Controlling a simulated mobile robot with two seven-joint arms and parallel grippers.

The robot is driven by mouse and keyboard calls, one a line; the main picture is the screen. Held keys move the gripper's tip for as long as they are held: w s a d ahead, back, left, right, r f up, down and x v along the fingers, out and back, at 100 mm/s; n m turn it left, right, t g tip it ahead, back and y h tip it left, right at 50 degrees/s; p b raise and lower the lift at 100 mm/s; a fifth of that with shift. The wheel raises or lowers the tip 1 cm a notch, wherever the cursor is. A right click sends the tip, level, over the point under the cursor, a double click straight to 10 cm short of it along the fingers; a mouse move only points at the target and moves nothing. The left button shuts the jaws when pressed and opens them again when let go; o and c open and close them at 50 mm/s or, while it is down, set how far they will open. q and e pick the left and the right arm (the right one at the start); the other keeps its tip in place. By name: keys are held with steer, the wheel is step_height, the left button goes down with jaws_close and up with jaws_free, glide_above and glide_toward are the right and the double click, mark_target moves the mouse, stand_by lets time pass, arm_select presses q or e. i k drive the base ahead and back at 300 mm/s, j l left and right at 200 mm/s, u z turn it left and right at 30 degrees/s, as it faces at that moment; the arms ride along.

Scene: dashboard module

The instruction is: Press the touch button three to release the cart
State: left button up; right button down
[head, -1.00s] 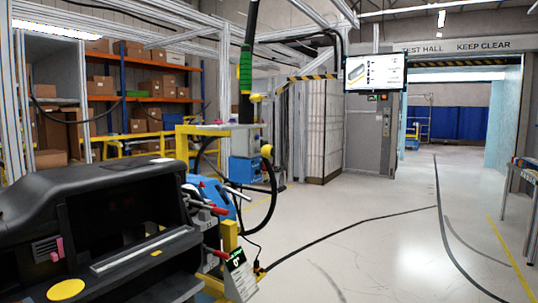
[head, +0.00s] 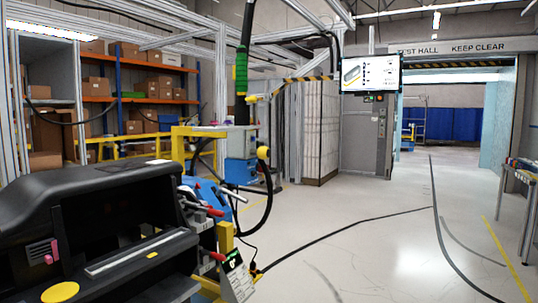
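A black dashboard module (head: 100,200) sits at the lower left of the head view, on a cart whose yellow frame (head: 226,236) shows at its right end. A small panel (head: 236,272) with a dark upper part and light markings hangs tilted at that end, low in the view. Its single buttons are too small to tell apart. Red-tipped clamp handles (head: 208,210) stick out above the panel. Neither of my grippers shows in the head view.
A screen (head: 370,75) hangs at the upper middle, before a grey cabinet (head: 364,143). A cable (head: 340,237) lies across the floor. A workbench (head: 522,180) stands at the right edge. Shelves with boxes (head: 140,90) are at the back left. The middle floor is mostly clear.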

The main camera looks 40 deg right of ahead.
mark_target(263, 152)
steer(key=i+l+z, duration=0.25)
steer(key=i+l, duration=0.6)
steer(key=l, duration=0.35)
steer(key=i+l+z, duration=0.25)
steer(key=i+l, duration=0.7)
steer(key=l, duration=0.1)
